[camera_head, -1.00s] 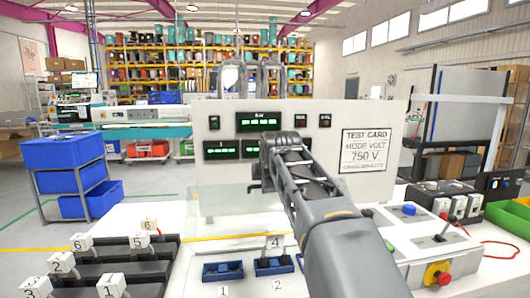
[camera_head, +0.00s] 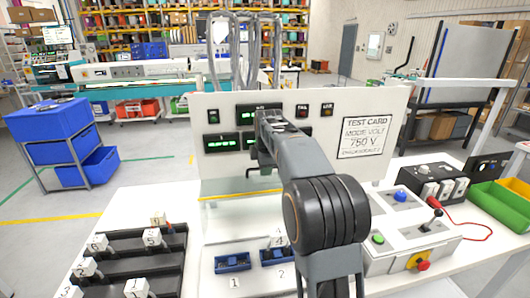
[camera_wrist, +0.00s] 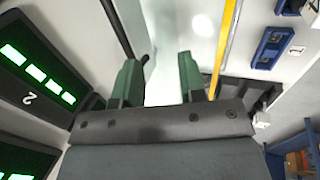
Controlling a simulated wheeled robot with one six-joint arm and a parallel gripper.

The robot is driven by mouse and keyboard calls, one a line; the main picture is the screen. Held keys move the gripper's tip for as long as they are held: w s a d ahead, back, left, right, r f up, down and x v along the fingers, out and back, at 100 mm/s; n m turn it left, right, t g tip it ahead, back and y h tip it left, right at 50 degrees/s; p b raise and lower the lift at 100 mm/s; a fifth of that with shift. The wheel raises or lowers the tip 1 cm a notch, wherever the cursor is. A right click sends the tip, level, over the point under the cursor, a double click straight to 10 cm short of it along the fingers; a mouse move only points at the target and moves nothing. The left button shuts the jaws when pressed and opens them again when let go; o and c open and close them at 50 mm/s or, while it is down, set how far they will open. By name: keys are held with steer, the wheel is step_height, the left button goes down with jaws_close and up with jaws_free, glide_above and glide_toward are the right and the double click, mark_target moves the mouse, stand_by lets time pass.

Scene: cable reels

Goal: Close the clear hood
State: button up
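The clear hood (camera_head: 225,178) is a see-through sheet in front of the lower part of the white test panel (camera_head: 365,105). A yellow strip (camera_head: 240,194) runs across it or just behind it; I cannot tell which. My gripper (camera_head: 256,168) is in front of the panel's green displays, its fingertips mostly hidden by my arm. In the wrist view, the two green fingers (camera_wrist: 158,78) stand apart with nothing clearly between them. Past them are a bright, clear area (camera_wrist: 185,30), the yellow strip (camera_wrist: 224,50) and a thin dark rod (camera_wrist: 118,30), whose end is near the left finger.
Blue sockets (camera_head: 233,262) sit on the white bench below. A black rack with numbered white blocks (camera_head: 90,266) is at left. A control box with a red knob (camera_head: 423,266) and a lever is at right. Grey cables (camera_head: 245,50) loop above the panel.

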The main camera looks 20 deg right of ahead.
steer(key=shift+w+d+f+g+p, duration=0.15)
steer(key=shift+w+f+g+p, duration=0.2)
steer(key=shift+w, duration=0.35)
steer(key=shift+r, duration=0.1)
